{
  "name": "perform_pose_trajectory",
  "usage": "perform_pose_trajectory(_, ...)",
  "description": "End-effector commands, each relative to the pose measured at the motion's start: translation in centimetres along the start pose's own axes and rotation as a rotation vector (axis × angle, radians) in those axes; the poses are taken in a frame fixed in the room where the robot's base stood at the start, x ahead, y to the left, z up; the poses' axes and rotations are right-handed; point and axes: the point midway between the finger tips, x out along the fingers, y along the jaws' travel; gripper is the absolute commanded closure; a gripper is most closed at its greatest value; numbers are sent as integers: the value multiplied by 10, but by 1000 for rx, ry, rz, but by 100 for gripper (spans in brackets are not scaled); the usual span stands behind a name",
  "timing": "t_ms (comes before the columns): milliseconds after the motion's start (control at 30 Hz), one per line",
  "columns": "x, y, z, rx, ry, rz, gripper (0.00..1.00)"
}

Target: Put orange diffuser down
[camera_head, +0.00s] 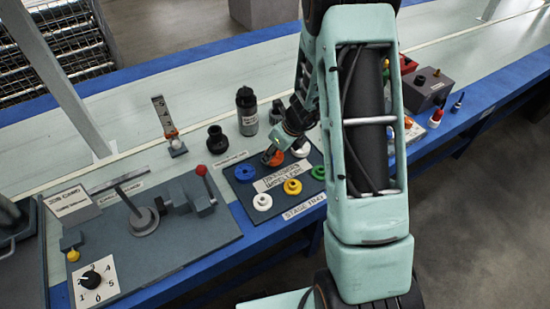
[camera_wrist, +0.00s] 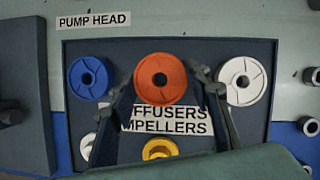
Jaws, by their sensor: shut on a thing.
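The orange diffuser (camera_wrist: 161,68) is a round ring-shaped part between my two fingers in the wrist view. It shows partly behind my gripper in the head view (camera_head: 277,159). My gripper (camera_wrist: 162,77) is shut on it, one finger at each side. The diffuser is over the far middle of the dark tray (camera_wrist: 220,46), between a blue disc (camera_wrist: 78,77) on the left and a white disc (camera_wrist: 232,80) on the right. I cannot tell whether its underside touches the tray.
A yellow disc (camera_head: 292,187), a lower white disc (camera_head: 262,202) and a green disc (camera_head: 318,172) are also on the tray. A black bottle (camera_head: 247,112) and a dark round part (camera_head: 217,138) stand behind it. A grey fixture with a red-knobbed lever (camera_head: 201,171) is left.

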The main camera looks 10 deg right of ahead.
Motion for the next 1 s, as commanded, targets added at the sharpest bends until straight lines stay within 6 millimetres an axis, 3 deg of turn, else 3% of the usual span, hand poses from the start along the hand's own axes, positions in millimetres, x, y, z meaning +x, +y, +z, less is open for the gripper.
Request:
perform_pose_trajectory(33, 13, 0, -6, 0, 2, 1, 90)
perform_pose_trajectory(100, 17, 0, -8, 1, 0, 0, 90)
perform_pose_trajectory(467, 19, 0, -8, -1, 1, 0, 90)
perform_pose_trajectory(500, 20, 0, -9, -1, 1, 0, 54)
perform_pose_trajectory(633, 18, 0, -8, -1, 1, 0, 40)
perform_pose_trajectory(1000, 15, 0, -7, -1, 0, 0, 38)
